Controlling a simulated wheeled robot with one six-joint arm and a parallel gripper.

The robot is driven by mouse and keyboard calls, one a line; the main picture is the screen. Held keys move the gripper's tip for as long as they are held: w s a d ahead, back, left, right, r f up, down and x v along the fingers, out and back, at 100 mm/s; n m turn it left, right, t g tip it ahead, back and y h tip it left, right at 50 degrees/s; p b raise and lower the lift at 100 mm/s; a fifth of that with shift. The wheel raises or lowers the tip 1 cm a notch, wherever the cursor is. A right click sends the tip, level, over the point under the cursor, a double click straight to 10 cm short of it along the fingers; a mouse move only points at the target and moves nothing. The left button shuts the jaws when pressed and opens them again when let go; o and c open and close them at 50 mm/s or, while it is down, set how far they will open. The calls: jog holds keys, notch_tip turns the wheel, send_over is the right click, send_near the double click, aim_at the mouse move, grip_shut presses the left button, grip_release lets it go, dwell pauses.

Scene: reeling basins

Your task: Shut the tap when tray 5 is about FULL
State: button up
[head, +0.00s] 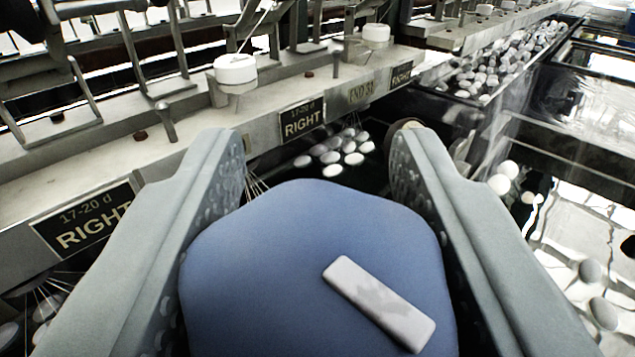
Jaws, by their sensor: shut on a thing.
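My gripper (318,140) reaches forward from the bottom of the view, its two grey fingers on either side of a large smooth blue rounded thing (290,240). The fingers are shut on it. A pale grey bar lies slantwise on its face. I cannot tell for sure whether this blue thing is the tap's handle. No tray marked 5 can be made out, and no running water is clear to see. A long dark trough (455,105) at the upper right holds many white cocoons (500,62); its fill level cannot be read from here.
A pale metal ledge (270,135) with dark RIGHT labels (302,120) runs across the left and middle. White round caps (235,69) and metal frames stand on it. Several cocoons (335,150) lie in dark water beyond my fingers. Wet basins with loose cocoons (590,271) lie at the right.

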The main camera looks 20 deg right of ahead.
jog(key=o, duration=1)
jog(key=shift+c, duration=0.2)
jog(key=v, duration=1.7)
jog(key=shift+s+a, duration=0.15)
jog(key=shift+a, duration=0.05)
